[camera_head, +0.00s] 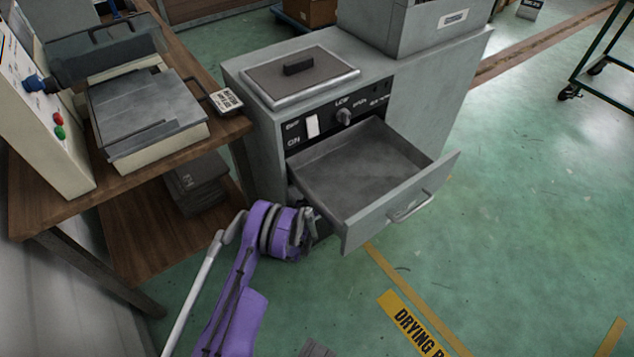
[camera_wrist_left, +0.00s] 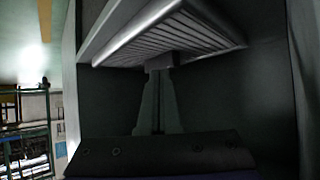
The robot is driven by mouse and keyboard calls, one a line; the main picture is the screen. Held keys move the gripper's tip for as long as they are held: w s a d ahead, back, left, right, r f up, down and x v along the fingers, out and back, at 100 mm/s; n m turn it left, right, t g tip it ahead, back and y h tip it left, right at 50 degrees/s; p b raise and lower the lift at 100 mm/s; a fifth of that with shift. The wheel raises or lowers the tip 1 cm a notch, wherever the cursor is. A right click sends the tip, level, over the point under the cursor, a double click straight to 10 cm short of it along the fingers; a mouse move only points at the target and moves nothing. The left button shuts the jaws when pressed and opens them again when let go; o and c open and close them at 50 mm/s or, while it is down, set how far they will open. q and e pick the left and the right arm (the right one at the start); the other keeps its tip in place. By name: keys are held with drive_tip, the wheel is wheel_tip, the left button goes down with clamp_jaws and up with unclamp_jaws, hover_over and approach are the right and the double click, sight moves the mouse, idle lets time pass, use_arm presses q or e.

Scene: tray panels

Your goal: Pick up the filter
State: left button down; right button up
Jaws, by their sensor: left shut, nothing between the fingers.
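A grey slatted panel with a bright metal edge (camera_wrist_left: 185,38), which looks like the filter, shows from below in the left wrist view. It sits in a dark recess, and I cannot see it in the head view. My left gripper (camera_wrist_left: 159,72) is shut and empty, its fingertips close under the panel's near underside. I cannot tell whether they touch it. In the head view my left wrist is beside the grey cabinet (camera_head: 445,105), under the open drawer (camera_head: 345,170), and its fingers are hidden there. My right gripper is in neither view.
The open, empty drawer juts out above my left wrist. A wooden bench (camera_head: 215,140) with a hinged press (camera_head: 150,110) stands to the left. Dark walls of the recess flank my left gripper.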

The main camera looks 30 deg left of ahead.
use_arm(q)
drive_tip(key=w+a, duration=0.1)
drive_tip(key=w, duration=0.2)
drive_tip(key=w+a+b, duration=0.1)
drive_tip(key=w, duration=0.2)
drive_tip(key=w+a+b, duration=0.1)
drive_tip(key=w, duration=0.1)
drive_tip(key=shift+w+a+f, duration=0.3)
drive_tip(key=shift+w+f, duration=0.1)
drive_tip(key=shift+s+f+b, duration=0.1)
drive_tip(key=shift+f+b, duration=0.3)
drive_tip(key=shift+b, duration=0.15)
drive_tip(key=s+d, duration=0.1)
drive_tip(key=s, duration=0.1)
drive_tip(key=s+p, duration=0.1)
drive_tip(key=s, duration=0.1)
drive_tip(key=s+d, duration=0.1)
drive_tip(key=s, duration=0.1)
drive_tip(key=shift+s+d+f, duration=0.1)
drive_tip(key=shift+d, duration=0.2)
